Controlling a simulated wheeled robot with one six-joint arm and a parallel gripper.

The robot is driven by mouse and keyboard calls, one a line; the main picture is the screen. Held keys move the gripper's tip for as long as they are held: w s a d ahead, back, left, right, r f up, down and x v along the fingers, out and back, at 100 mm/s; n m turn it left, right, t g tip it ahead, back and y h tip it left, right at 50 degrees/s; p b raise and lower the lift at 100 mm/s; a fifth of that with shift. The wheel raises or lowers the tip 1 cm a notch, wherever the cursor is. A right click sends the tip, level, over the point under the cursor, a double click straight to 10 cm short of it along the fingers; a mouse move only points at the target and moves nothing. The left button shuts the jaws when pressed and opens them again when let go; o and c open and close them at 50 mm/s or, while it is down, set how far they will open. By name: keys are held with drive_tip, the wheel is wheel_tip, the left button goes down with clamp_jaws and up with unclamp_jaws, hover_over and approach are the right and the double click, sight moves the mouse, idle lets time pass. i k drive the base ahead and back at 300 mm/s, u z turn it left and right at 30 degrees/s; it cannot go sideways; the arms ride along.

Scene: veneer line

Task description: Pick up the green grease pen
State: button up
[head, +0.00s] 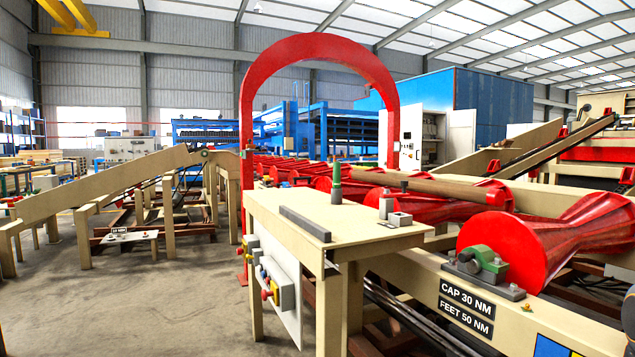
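A slim green upright object (337,181), which looks like the green grease pen, stands on the beige table (350,237) in the head view. Its upper part is narrow and its lower part is wider and greyer. I cannot tell whether the lower part is the pen itself or a holder. My gripper is not clearly seen in this view. Dark parts show at the right edge, but I cannot tell what they are.
A long grey bar (305,223) lies left of the pen on the table. A grey upright piece (386,206) and a small grey box (400,219) stand to its right. Red rollers (545,240) run behind and right. A red arch (247,130) rises behind the table. Open floor (170,300) lies left.

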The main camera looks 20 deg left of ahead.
sight(336, 181)
drive_tip(key=u, duration=0.6)
drive_tip(key=i, duration=0.6)
drive_tip(key=u, duration=0.65)
drive_tip(key=i, duration=0.6)
drive_tip(key=z, duration=0.15)
